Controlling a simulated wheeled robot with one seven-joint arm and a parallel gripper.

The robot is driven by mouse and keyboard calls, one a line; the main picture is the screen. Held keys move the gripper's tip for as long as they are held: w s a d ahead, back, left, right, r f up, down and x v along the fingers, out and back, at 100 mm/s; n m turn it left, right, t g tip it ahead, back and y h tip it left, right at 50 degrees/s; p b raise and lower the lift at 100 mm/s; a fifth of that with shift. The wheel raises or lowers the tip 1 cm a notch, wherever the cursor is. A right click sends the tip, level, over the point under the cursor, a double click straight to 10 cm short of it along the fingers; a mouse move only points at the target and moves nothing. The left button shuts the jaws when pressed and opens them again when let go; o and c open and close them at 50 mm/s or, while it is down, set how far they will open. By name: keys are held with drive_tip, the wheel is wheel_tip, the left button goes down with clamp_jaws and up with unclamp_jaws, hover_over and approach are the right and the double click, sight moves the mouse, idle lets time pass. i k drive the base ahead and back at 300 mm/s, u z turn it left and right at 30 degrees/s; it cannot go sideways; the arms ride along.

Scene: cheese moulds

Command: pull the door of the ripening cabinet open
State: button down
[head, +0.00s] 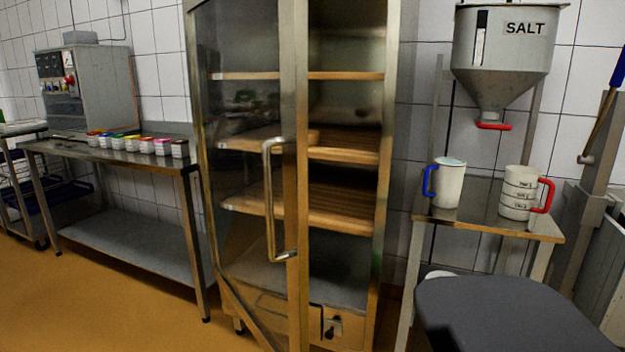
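The ripening cabinet (391,150) stands in the middle of the head view, a tall metal frame with wooden shelves inside. Its glass door (294,90) is hinged on the left and stands ajar, swung out towards me. The right part of the cabinet's front is uncovered, and the shelves show there directly. A long metal bar handle (268,200) runs upright near the door's free edge. Nothing touches the handle. My gripper is not in view.
Left of the cabinet is a steel table (90,153) with several small coloured-lid pots (147,146). At right, a side table (480,222) holds a blue-handled jug (448,187) and a red-handled jug (518,195) under a salt hopper (500,60). The floor (120,310) at front left is clear.

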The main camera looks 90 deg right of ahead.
sight(293, 21)
drive_tip(key=z, duration=0.15)
drive_tip(key=k, duration=0.7)
drive_tip(key=z, duration=0.6)
